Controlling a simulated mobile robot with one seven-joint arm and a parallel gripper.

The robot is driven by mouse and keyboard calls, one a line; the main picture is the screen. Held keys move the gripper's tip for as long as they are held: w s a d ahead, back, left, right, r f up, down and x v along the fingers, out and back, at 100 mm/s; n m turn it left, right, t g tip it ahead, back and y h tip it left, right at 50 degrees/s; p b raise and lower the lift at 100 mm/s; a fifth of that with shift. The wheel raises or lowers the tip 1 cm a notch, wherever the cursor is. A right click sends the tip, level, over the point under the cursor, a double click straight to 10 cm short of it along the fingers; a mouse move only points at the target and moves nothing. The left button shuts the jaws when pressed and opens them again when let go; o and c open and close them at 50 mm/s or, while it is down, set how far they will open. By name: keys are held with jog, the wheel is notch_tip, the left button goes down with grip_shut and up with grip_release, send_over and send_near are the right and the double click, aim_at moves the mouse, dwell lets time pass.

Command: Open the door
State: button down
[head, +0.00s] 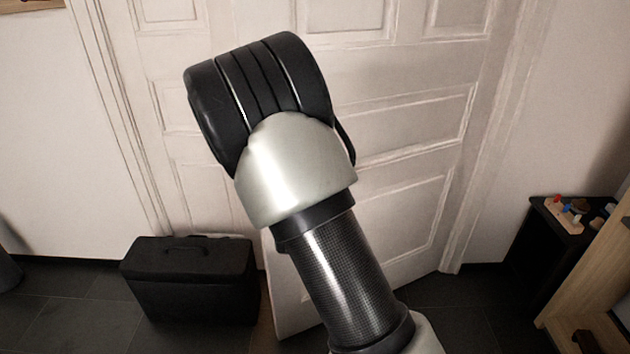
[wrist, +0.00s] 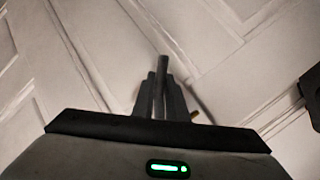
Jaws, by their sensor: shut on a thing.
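The white panelled door (head: 405,205) stands ajar in the head view. Its free lower left edge swings out toward me, and its right side meets the frame. The door's panels also fill the wrist view (wrist: 235,65). My gripper (wrist: 161,92) is at the lower middle of the wrist view, its dark fingers close together on a thin dark bar, which looks like the door handle (wrist: 162,64). In the head view my arm covers the gripper and the handle.
A black case (head: 195,278) stands on the dark tiled floor left of the door's free edge. A dark side table (head: 545,225) with small colourful items and a wooden piece of furniture (head: 590,290) stand at the right. Floor shows between the door and the side table.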

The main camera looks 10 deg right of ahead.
jog(key=shift+a, duration=0.1)
jog(key=c, duration=1.8)
grip_release()
jog(key=shift+f, duration=0.1)
jog(key=shift+o, duration=0.2)
jog(key=shift+a, duration=0.1)
jog(key=p+v, duration=1.2)
jog(key=v, duration=0.5)
jog(key=shift+s+p, duration=0.15)
jog(key=shift+p, duration=0.25)
grip_shut()
